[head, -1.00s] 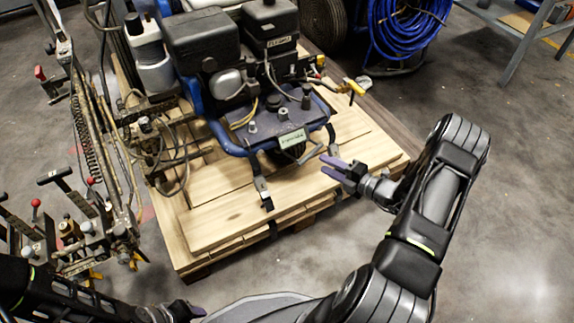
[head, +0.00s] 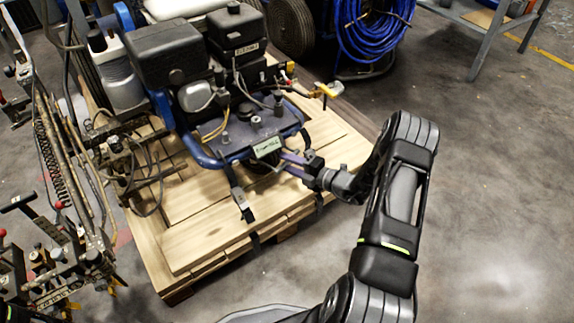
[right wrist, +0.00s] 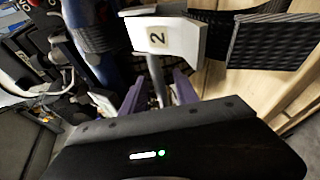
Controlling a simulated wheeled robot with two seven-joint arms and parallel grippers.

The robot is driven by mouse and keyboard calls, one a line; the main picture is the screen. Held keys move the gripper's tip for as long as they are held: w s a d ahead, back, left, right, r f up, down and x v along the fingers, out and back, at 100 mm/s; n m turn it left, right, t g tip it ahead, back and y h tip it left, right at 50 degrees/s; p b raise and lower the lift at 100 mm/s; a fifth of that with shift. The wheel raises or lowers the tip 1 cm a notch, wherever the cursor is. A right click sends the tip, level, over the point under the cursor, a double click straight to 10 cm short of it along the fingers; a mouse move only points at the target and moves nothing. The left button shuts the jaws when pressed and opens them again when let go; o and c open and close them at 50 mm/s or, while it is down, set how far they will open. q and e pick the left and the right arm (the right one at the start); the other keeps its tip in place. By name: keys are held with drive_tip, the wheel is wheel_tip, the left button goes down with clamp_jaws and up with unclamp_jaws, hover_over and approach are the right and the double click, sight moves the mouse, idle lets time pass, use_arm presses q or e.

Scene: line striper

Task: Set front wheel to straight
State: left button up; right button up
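The line striper (head: 205,125) has a blue frame and a black engine and stands on a wooden pallet. Its front wheel (head: 262,167) is a dark shape under the front plate, mostly hidden, so its angle cannot be told. My right gripper (head: 288,162) is at the front of the striper, beside the wheel area and under the plate's edge. In the right wrist view its purple fingers (right wrist: 157,92) are apart, with a thin metal rod (right wrist: 156,75) showing between them; contact cannot be told. My left gripper is out of view.
A pale label plate (head: 268,146) hangs at the striper's front, close above my right fingers. Black straps (head: 243,203) run over the pallet (head: 205,228). A rack with levers and springs stands at left. Floor (head: 490,200) at right is clear.

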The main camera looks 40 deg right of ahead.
drive_tip(key=shift+w+a, duration=0.1)
drive_tip(key=shift+w, duration=0.15)
clamp_jaws()
idle(1.4)
